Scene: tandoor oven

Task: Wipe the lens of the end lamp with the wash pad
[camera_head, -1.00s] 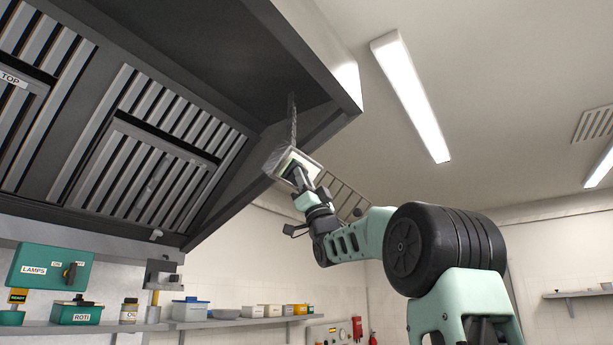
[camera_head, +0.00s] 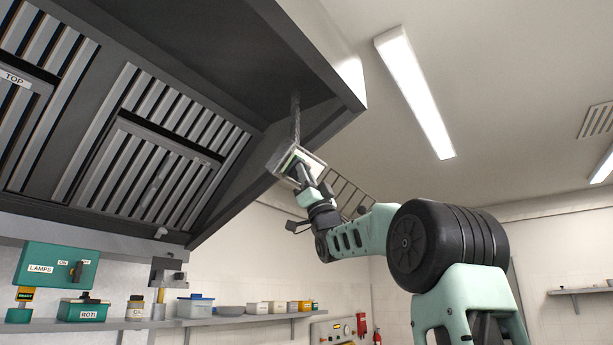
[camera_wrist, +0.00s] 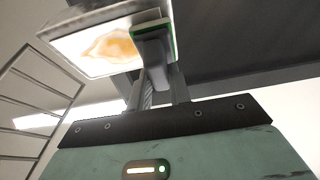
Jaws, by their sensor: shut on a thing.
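The end lamp (camera_head: 312,160) is a square metal-framed box hanging under the hood's right corner. Its lens (camera_wrist: 84,50) is lit white in the wrist view, with an orange-brown smear (camera_wrist: 112,47) on its middle. My gripper (camera_wrist: 158,82) is shut on the wash pad (camera_wrist: 153,40), a grey block with a green edge. The pad is at the lens's right part, right beside the smear and overlapping its edge in view. It seems to lie against the lens, but firm contact cannot be told. In the head view my gripper (camera_head: 302,178) reaches up to the lamp from below.
The dark hood (camera_head: 225,65) with slatted filters fills the upper left. A wire rack (camera_head: 350,195) is close behind my wrist. A green LAMPS switch box (camera_head: 55,268) and a shelf (camera_head: 235,321) with tubs stand lower left. The space right of the lamp is open.

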